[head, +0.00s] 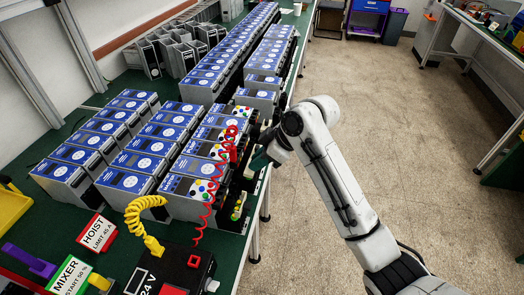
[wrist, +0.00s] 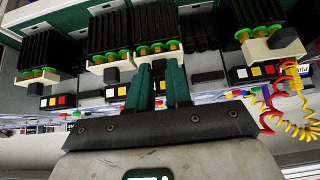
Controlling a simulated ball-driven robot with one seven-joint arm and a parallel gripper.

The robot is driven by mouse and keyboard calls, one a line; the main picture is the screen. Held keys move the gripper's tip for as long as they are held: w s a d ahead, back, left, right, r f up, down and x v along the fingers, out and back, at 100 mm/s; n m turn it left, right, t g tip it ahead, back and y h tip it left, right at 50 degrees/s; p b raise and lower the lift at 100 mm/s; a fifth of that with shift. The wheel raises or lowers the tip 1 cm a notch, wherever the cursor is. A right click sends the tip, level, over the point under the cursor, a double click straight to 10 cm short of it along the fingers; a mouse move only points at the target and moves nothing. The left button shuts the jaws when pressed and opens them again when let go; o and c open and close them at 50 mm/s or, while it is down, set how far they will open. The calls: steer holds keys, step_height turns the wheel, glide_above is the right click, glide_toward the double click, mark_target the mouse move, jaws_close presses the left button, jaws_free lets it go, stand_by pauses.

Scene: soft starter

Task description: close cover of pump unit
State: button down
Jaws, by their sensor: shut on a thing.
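The soft starters stand in rows on the bench. One unit (head: 199,134) seems to carry a PUMP label on its blue top. My gripper (head: 258,160) is at the right-hand face of this row, by the terminals. In the wrist view my gripper's green fingers (wrist: 161,78) reach to the front of a middle unit, below its green-ringed terminals (wrist: 158,47). The fingers are shut on a part of its cover, mostly hidden between them. Neighbouring pale covers with black knobs show at left (wrist: 104,62) and right (wrist: 272,48). I cannot tell how far the held cover is open.
The floor (head: 370,110) at the right is clear.

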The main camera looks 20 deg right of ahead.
steer(key=shift+w+a+r+g+h+p, duration=0.1)
steer(key=shift+w+a+g+h+p, duration=0.15)
steer(key=shift+g+h+p, duration=0.5)
steer(key=c, duration=1)
jaws_free()
steer(key=shift+c, duration=0.2)
steer(key=v, duration=1)
steer(key=shift+s+d+r+b, duration=0.15)
steer(key=shift+s+r+b, duration=0.15)
steer(key=shift+b, duration=0.1)
